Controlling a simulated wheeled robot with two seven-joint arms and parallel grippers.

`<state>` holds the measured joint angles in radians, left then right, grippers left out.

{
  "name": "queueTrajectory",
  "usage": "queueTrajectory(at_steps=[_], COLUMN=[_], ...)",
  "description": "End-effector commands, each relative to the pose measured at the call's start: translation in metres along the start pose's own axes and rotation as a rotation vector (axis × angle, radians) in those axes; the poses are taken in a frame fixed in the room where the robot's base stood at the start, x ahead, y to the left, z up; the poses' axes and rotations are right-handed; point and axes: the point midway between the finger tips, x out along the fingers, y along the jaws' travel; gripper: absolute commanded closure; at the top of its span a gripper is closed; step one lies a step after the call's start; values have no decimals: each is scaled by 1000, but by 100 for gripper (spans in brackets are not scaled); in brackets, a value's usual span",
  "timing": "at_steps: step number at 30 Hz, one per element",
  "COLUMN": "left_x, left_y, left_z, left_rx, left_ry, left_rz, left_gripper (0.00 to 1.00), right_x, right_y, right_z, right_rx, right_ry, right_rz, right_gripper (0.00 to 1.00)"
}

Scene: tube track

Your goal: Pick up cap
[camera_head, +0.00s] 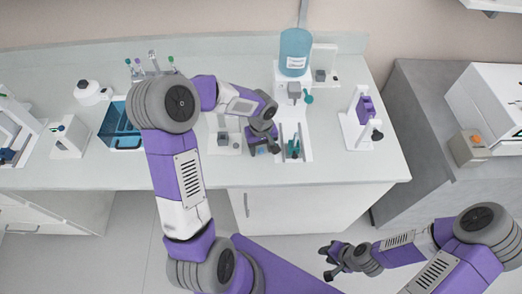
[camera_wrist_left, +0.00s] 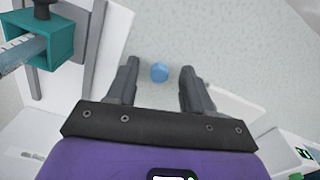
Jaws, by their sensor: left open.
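A small round blue cap (camera_wrist_left: 160,72) lies on the pale bench top in the left wrist view. My left gripper (camera_wrist_left: 158,75) is open, with one finger on each side of the cap and clear gaps to both. In the head view my left gripper (camera_head: 265,150) points down over the bench, left of the teal holder (camera_head: 293,150), and largely hides the spot below it. My right gripper (camera_head: 328,262) is over the floor, away from the bench, with its fingers apart and empty.
The teal holder also shows at the upper left of the wrist view (camera_wrist_left: 52,38), close to the left finger. A stand with a blue bottle (camera_head: 295,52) rises behind it. A purple device (camera_head: 364,108) stands to the right. A blue tray (camera_head: 122,125) lies left.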

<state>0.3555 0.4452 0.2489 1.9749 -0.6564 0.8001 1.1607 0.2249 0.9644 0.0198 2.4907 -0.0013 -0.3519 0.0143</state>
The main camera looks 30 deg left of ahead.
Motion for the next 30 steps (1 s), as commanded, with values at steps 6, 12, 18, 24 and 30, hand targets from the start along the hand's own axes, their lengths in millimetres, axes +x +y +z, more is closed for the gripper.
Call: queueTrajectory(at_steps=[6, 12, 18, 24, 30], left_x=[0, 0, -1, -14, -55], left_y=[0, 0, 0, 1, 1], left_z=[0, 0, 0, -1, -1], left_rx=[0, 0, 0, -2, -1], left_ry=[0, 0, 0, 4, 5], left_rz=[0, 0, 0, 3, 3], left_gripper=[76, 95, 95, 95, 95], right_x=[0, 0, 0, -3, -9], right_y=[0, 0, 0, -1, -4], right_z=[0, 0, 0, 0, 0], right_rx=[0, 0, 0, 0, 0], right_ry=[0, 0, 0, 0, 0], right_rz=[0, 0, 0, 0, 0], right_gripper=[68, 68, 68, 68, 68])
